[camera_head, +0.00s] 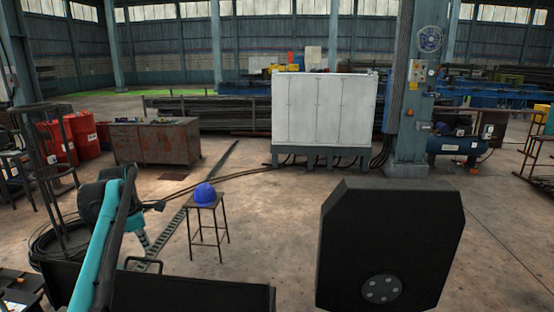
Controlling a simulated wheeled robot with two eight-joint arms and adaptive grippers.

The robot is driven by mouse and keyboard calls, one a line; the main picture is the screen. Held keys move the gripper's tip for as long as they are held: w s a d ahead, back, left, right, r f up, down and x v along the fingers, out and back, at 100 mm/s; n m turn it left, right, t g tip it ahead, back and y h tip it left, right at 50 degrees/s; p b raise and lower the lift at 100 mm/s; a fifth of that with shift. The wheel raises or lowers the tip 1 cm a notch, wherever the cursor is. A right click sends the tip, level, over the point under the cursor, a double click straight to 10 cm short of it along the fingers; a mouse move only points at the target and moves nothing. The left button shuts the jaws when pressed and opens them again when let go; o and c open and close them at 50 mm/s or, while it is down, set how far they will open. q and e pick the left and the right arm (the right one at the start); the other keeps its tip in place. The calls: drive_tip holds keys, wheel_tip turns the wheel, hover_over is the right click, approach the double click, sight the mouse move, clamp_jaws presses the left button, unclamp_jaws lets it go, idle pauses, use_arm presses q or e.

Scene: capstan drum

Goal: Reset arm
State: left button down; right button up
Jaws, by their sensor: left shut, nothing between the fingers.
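My left arm (103,245), teal and dark grey, comes in at the lower left and bends at a dark joint. My left gripper (156,206) shows small and dark just right of the arm, partly hidden by it. It is shut and empty, apart from the stool and the blue helmet to its right. My right gripper is not in view.
A blue helmet (204,195) sits on a small stool (207,221). A rusty workbench (154,144), red drums (86,136) and a white cabinet (322,110) stand farther back. A steel column (409,125) is to the right. Open floor (268,220) lies right of the stool.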

use_arm(q)
drive_tip(key=s+d+f+m+t+b, duration=0.1)
drive_tip(key=s+d+f+m+b, duration=0.3)
drive_tip(key=s+d+m, duration=0.4)
drive_tip(key=s+d+f+m+t+b, duration=0.1)
drive_tip(key=s+d+f+m+b, duration=0.3)
drive_tip(key=s+f, duration=0.8)
drive_tip(key=s+d+f+m+t+b, duration=0.1)
drive_tip(key=s+d+f+m+b, duration=0.4)
drive_tip(key=s+d+f+m, duration=0.4)
drive_tip(key=s+f+m, duration=0.2)
drive_tip(key=s+m, duration=0.1)
drive_tip(key=shift+s+d+f+t+b, duration=0.25)
drive_tip(key=shift+f+t+b, duration=0.05)
drive_tip(key=shift+f, duration=0.05)
